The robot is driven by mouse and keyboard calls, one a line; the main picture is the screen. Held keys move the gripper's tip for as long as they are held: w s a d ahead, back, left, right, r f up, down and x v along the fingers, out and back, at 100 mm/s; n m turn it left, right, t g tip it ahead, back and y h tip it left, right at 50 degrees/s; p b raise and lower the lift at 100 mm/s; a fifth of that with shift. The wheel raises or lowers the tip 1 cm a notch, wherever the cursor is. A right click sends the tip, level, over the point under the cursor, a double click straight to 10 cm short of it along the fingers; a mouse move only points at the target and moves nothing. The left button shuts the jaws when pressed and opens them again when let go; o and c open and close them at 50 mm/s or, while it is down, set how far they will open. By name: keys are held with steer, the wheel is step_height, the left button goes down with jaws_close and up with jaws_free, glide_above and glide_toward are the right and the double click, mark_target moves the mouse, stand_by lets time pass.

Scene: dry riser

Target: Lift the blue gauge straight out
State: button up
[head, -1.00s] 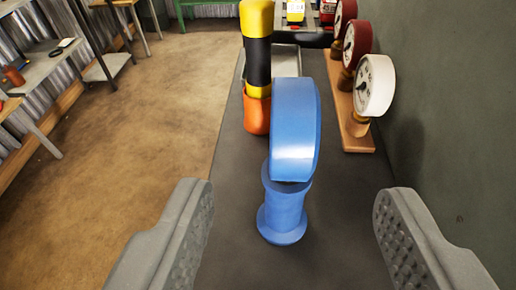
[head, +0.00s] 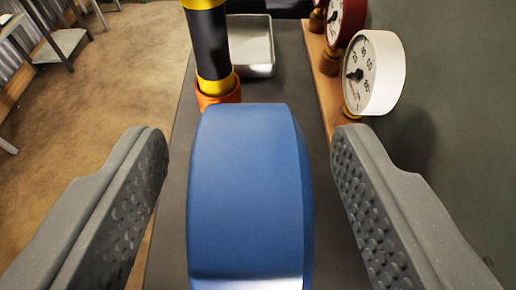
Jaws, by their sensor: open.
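The blue gauge (head: 250,190) fills the lower middle of the head view, seen from above and behind. Its rounded body hides its stem and base. My gripper (head: 248,150) is open, with one grey textured finger to the left of the gauge and one to the right. There is a visible gap on both sides, and neither finger appears to touch it.
A black and yellow cylinder (head: 211,45) stands in an orange holder (head: 218,95) just beyond the gauge. A metal tray (head: 250,45) lies behind it.

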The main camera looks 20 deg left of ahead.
mark_target(251, 113)
steer(key=shift+x, duration=1.35)
steer(key=c, duration=1.1)
steer(key=shift+c, duration=0.2)
steer(key=shift+r, duration=1.8)
steer(key=s+r, duration=0.2)
steer(key=s, duration=1.4)
steer(key=shift+d+b, duration=0.4)
steer(key=shift+d, duration=0.1)
steer(key=shift+r+p, duration=0.3)
steer(key=shift+r, duration=0.7)
